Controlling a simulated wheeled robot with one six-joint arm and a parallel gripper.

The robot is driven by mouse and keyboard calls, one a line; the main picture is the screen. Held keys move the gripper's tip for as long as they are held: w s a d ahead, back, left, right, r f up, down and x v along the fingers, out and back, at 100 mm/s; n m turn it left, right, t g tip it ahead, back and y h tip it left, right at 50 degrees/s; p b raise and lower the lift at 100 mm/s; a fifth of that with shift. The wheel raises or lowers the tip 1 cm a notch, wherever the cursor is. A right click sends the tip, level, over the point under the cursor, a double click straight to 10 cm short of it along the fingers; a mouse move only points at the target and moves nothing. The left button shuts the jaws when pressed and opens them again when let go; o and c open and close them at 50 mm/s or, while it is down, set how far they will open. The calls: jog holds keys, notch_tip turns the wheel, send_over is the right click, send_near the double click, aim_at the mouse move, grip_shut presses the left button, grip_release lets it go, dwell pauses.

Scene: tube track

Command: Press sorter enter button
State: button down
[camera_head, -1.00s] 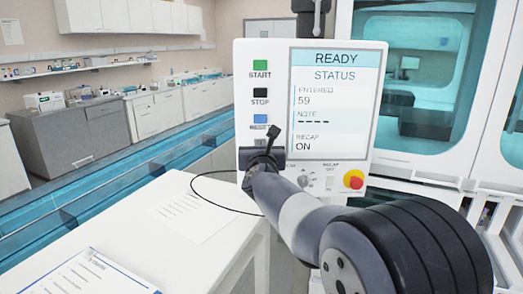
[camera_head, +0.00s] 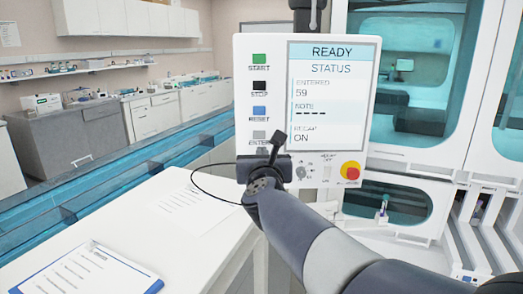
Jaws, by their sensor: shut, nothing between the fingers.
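The sorter's control panel (camera_head: 306,178) is a white upright board with a screen (camera_head: 332,95) that reads READY, ENTERED 59 and RECAP ON. Its left column holds a green START button (camera_head: 259,59), a black STOP button (camera_head: 259,86), a blue RESET button (camera_head: 259,112) and a grey ENTER button (camera_head: 259,135). My gripper (camera_head: 277,136) is shut and empty. Its tip shows just right of the ENTER button in the picture. I cannot tell whether it touches the panel. The gripper body covers the panel's lower left part.
A red and yellow emergency knob (camera_head: 350,170) and a key switch (camera_head: 301,172) sit low on the panel. A white table (camera_head: 120,215) with papers and a clipboard (camera_head: 85,272) stands at left. A blue-sided conveyor track (camera_head: 150,160) runs behind it.

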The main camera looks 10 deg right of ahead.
jog(key=shift+s+a, duration=0.25)
jog(key=shift+s, duration=0.8)
jog(key=shift+w, duration=0.15)
